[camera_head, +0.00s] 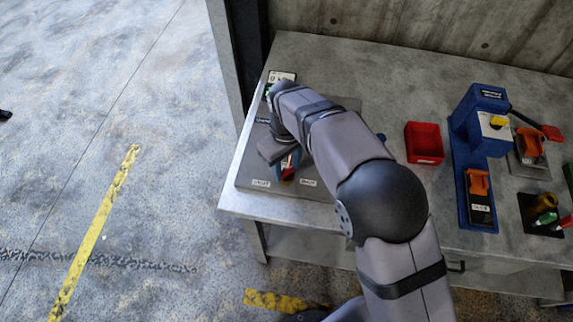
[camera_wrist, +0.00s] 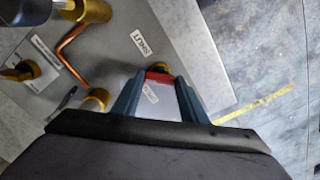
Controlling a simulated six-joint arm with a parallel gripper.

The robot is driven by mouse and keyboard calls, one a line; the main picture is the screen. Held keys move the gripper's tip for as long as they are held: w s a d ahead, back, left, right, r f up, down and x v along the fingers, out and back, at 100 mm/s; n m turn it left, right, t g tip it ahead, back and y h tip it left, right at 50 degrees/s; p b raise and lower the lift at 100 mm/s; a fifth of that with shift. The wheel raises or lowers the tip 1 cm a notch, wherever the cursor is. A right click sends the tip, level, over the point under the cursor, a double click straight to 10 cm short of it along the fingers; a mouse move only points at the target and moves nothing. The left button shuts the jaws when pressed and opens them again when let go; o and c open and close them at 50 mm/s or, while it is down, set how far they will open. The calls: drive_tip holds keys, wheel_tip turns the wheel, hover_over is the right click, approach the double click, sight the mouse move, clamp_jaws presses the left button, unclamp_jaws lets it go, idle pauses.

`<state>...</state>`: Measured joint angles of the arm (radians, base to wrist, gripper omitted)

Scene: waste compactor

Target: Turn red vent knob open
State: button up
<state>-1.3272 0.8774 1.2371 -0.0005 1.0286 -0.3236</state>
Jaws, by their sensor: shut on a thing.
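The red vent knob (camera_wrist: 158,77) lies between the fingertips of my gripper (camera_wrist: 158,84) in the wrist view, with a brass fitting (camera_wrist: 160,67) at its far side. My gripper is shut on the red knob. In the head view the knob (camera_head: 288,174) shows as a small red patch near the front of the grey panel (camera_head: 248,172), below my gripper (camera_head: 287,162). A white label (camera_wrist: 140,43) stands beside the knob on the panel, and another (camera_wrist: 150,91) shows between the fingers. The fingers and wrist hide part of the knob, so its exact angle is unclear.
A bent copper pipe (camera_wrist: 72,42) and brass fittings (camera_wrist: 95,101) stand close to my gripper on the panel. A red bin (camera_head: 424,143) and a blue press (camera_head: 470,150) stand to the right on the bench.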

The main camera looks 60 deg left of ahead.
sight(286, 170)
drive_tip(key=n, duration=0.4)
drive_tip(key=shift+a+r, duration=0.1)
drive_tip(key=shift+n, duration=1.9)
drive_tip(key=o, duration=1)
drive_tip(key=shift+o, duration=0.2)
wheel_tip(286, 170, up, 6)
drive_tip(key=shift+r+b, duration=0.2)
drive_tip(key=shift+b, duration=0.85)
drive_tip(key=shift+r, duration=0.45)
